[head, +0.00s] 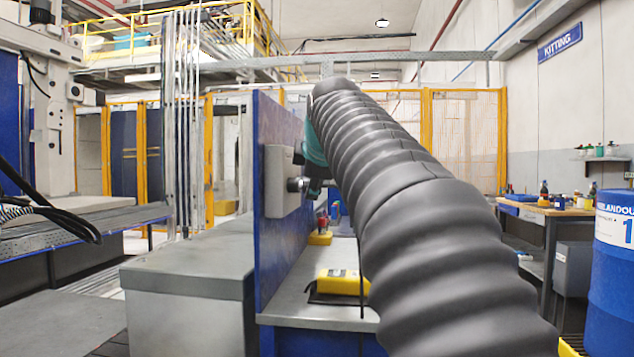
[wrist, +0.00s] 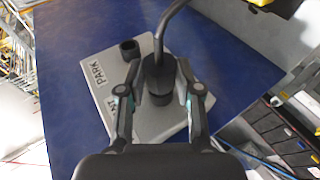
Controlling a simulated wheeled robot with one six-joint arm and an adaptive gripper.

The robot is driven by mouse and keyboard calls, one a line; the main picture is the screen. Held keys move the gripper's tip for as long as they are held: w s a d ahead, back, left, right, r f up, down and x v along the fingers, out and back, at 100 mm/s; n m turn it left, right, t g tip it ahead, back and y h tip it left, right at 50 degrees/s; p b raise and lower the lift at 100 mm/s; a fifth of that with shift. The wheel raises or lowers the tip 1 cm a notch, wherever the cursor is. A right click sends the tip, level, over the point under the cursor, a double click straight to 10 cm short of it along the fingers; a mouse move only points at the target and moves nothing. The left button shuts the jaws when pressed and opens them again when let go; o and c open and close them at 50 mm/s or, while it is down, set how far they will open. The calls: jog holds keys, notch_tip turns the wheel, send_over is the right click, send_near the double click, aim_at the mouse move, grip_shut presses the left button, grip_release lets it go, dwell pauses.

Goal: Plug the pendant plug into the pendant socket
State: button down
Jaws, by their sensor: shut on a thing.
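My gripper (wrist: 160,97) is shut on the black pendant plug (wrist: 159,72), with a grey cable (wrist: 170,22) curving up from it in the wrist view. Behind the plug is a light grey plate (wrist: 116,84) with "PARK" lettering, on a blue panel. A black round socket (wrist: 129,48) stands out from the plate, up and left of the plug and apart from it. A dark round end shows below the plug's body; I cannot tell whether it touches the plate. In the head view, the grey box (head: 277,181) is on the panel's right face, and my arm hides most of the gripper.
The blue panel (head: 268,120) stands upright by a grey shelf holding a yellow pendant-like unit (head: 338,282). A grey cabinet (head: 185,285) is left of the panel. A workbench (head: 550,212) and a blue drum (head: 612,270) stand at the right.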

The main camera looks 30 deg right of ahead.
jog(key=shift+w+a, duration=0.2)
jog(key=shift+a, duration=0.1)
jog(key=c, duration=0.7)
grip_release()
jog(key=v, duration=1.2)
jog(key=shift+r, duration=0.1)
